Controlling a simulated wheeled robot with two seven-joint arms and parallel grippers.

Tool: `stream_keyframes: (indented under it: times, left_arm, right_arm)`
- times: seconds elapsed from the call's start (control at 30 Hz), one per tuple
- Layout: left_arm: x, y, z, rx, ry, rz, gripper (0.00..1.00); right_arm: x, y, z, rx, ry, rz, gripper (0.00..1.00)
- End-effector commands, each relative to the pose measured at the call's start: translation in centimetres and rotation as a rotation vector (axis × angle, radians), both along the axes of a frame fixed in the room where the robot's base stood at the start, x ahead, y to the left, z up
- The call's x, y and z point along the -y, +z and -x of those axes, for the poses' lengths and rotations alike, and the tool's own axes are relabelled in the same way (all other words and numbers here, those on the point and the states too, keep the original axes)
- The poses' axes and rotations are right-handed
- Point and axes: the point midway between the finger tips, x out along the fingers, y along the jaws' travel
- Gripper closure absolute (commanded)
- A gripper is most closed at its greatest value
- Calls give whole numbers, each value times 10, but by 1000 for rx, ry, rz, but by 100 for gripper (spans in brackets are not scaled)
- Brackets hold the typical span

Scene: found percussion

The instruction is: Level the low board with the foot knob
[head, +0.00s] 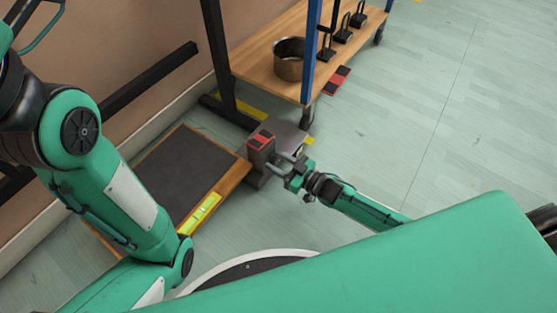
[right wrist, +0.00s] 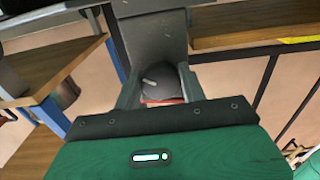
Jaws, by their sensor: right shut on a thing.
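The low board (head: 232,179) lies on the floor, with a wooden rim and a dark top. A yellow-green spirit level (head: 199,213) sits along its near edge; its bubble is too small to read. A grey block (head: 259,159) with a red and black top stands at the board's right corner. My right gripper (head: 284,165) is beside this block. In the right wrist view it is shut on a dark grey rounded knob (right wrist: 158,77) with a pale mark. The knob cannot be made out in the head view. My left arm crosses the left side; its gripper is out of view.
A wooden trolley shelf (head: 253,62) on wheels stands behind the board, carrying a metal pot (head: 289,58) and several black weights (head: 342,32). A dark frame post (head: 218,55) rises behind the board. The floor to the right is clear.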

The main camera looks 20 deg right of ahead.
Motion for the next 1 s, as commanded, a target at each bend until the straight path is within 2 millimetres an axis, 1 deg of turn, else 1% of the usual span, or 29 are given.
stream_keyframes:
  times: [0.03, 0.2, 0.5, 0.7, 1.0]
  left_arm:
    - [-1, 5, -1, -5, 3, 0, 64]
    - [-2, 14, -2, 1, 8, -7, 64]
    - [-3, 25, -6, -11, 8, -13, 64]
    - [-3, 30, -8, -11, 14, -22, 64]
    - [-4, 31, -11, -19, 14, -20, 64]
  right_arm:
    - [0, 3, 0, 19, -1, 27, 81]
    - [1, 3, 0, 107, -1, 142, 81]
    - [1, 3, 0, 285, 0, 366, 81]
    - [1, 2, -1, 402, -1, 516, 81]
    - [3, 2, -1, 564, -1, 724, 81]
